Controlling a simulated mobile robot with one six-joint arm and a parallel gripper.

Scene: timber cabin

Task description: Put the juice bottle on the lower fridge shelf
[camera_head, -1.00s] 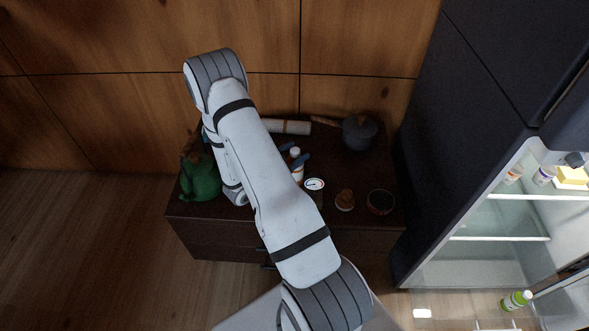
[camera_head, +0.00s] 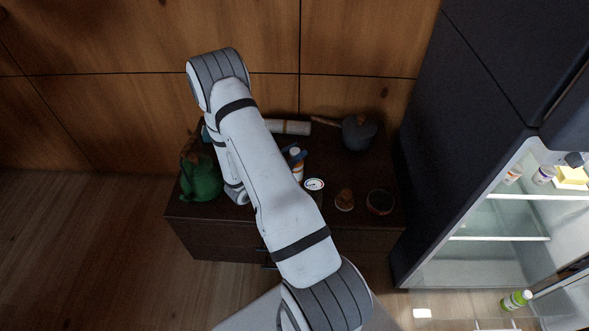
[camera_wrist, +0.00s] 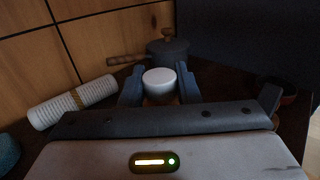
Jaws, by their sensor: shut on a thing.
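The juice bottle (camera_head: 297,172), with a white cap and orange body, stands on the dark low cabinet, partly hidden by my arm. In the wrist view its white cap (camera_wrist: 159,77) sits between the two blue-grey fingers of my gripper (camera_wrist: 160,88). My gripper (camera_head: 295,155) is shut on the bottle near its top. The open fridge (camera_head: 520,150) is at the right. Its lower glass shelf (camera_head: 495,239) looks bare in the part I see. An upper shelf (camera_head: 530,197) is above it.
On the cabinet (camera_head: 220,232) are a green watering can (camera_head: 201,178), a white roll (camera_head: 289,127), a grey pot (camera_head: 359,132), a dial (camera_head: 314,184), a small brown item (camera_head: 344,199) and a round bowl (camera_head: 380,201). A green bottle (camera_head: 516,300) is low in the fridge door area.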

